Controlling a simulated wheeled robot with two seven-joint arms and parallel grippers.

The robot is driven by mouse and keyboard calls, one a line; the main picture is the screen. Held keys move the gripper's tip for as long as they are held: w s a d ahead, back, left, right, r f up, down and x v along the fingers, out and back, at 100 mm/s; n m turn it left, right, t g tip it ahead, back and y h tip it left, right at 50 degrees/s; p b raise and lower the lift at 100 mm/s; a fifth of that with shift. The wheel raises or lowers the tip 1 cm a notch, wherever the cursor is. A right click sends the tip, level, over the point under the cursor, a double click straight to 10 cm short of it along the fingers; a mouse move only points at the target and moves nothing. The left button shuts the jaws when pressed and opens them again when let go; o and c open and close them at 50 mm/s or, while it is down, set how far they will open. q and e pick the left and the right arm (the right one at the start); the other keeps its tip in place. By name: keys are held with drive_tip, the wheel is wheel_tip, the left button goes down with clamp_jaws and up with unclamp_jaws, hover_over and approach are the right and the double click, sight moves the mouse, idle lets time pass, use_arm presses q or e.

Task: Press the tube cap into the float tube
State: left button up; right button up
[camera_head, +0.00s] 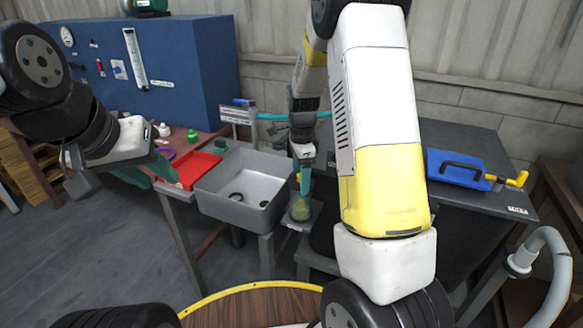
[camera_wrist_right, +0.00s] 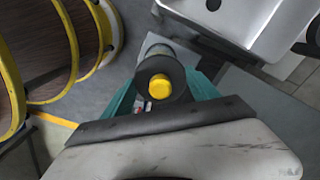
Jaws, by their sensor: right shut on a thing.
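My right gripper (camera_head: 303,180) points down in front of the sink's right side. In the right wrist view its teal fingers (camera_wrist_right: 160,95) are shut on a dark round cap with a yellow middle (camera_wrist_right: 158,87), which I take for the tube cap. Directly below, a yellowish clear tube (camera_head: 299,209), seemingly the float tube, stands upright on a small grey stand. In the wrist view the cap covers most of the tube; I cannot tell how far in it sits. My left gripper (camera_head: 148,175) is at the left, apparently open and empty, beside the red tray.
A grey sink (camera_head: 246,215) stands left of the tube. A red tray (camera_head: 197,168) and a green bottle (camera_head: 192,136) are on the bench beyond. A blue gauge panel (camera_head: 180,60) stands behind.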

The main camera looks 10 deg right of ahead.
drive_tip(key=shift+f, duration=0.1)
idle(0.3)
drive_tip(key=shift+f, duration=1.25)
drive_tip(key=o, duration=1.5)
wheel_tip(320, 180, up, 8)
drive_tip(key=shift+f, duration=0.15)
